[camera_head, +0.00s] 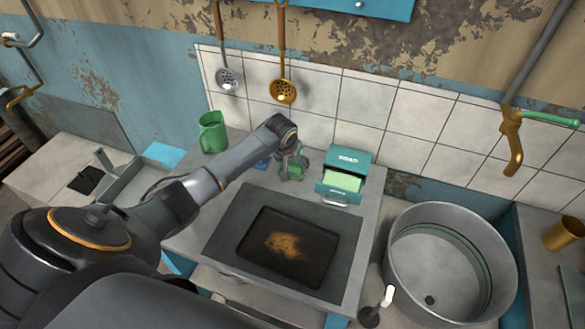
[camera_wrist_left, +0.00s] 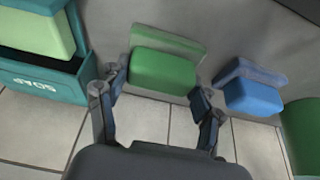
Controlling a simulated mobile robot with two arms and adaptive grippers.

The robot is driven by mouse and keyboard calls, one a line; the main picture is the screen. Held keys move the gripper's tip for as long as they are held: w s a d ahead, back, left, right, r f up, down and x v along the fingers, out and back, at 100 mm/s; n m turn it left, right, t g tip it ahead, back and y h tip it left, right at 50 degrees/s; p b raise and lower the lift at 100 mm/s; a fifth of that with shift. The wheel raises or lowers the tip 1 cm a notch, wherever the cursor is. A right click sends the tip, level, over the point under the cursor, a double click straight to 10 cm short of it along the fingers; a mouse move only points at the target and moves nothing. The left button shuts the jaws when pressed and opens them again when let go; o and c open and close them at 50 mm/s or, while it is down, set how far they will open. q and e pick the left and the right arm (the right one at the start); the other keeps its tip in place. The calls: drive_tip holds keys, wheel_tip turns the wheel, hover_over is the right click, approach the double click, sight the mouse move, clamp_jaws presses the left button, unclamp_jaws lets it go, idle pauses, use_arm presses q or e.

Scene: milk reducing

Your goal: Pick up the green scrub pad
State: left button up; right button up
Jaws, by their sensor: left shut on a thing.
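The green scrub pad (camera_wrist_left: 163,72) has a grey-green backing and sits between the two fingers of my left gripper (camera_wrist_left: 160,88) in the left wrist view. The fingers are closed on its two sides. In the head view my left gripper (camera_head: 292,167) reaches down at the back of the counter, with a little of the green pad (camera_head: 297,172) showing between the fingers. Whether the pad touches the counter is hard to tell. My right gripper is not in view.
A blue scrub pad (camera_wrist_left: 254,96) lies beside the green one; a green mug (camera_head: 212,132) stands farther left. A teal soap box (camera_head: 350,160) with a pale green block stands right of the gripper. A stained dark tray (camera_head: 318,255) is in front, a round metal basin (camera_head: 400,275) at right.

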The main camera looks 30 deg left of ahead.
use_arm(q)
drive_tip(key=shift+r, duration=0.55)
drive_tip(key=s+d+r+b, duration=0.2)
drive_tip(key=s+d+r, duration=0.1)
drive_tip(key=s+r, duration=0.9)
drive_tip(key=shift+s+b, duration=0.35)
drive_tip(key=shift+s, duration=0.55)
